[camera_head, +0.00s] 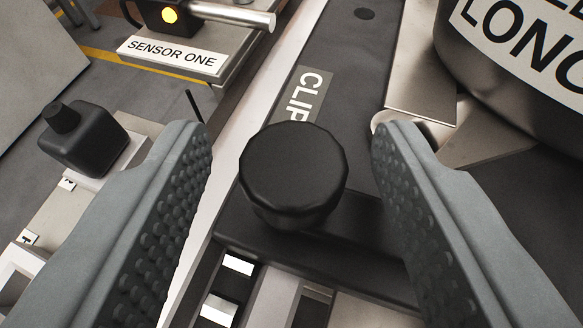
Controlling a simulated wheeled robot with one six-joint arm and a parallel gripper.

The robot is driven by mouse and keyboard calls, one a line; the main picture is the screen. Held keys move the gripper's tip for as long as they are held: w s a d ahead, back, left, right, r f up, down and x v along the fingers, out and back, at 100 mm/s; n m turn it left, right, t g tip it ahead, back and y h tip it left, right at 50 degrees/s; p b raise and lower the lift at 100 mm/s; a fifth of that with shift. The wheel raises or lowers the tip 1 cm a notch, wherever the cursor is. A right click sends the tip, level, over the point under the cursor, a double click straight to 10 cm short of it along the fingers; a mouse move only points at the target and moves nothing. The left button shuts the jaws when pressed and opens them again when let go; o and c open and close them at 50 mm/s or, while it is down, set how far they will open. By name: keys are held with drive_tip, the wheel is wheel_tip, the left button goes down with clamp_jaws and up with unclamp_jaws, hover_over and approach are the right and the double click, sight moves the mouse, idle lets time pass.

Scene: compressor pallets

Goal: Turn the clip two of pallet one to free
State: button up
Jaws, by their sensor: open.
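A clip with a round black knob (292,172) stands in the middle of the camera_head view. Its dark bar (345,225) runs under and to the right of the knob. My gripper (290,150) is open, with one grey studded finger on each side of the knob. A gap shows between the knob and each finger.
A large metal cylinder (470,60) with a white label rises at the upper right, beside metal brackets (425,60). A board labelled "SENSOR ONE" (172,55) with a yellow light is at the upper left. A black block-shaped part (85,140) stands left of my gripper.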

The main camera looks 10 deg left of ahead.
drive_tip(key=v, duration=1.6)
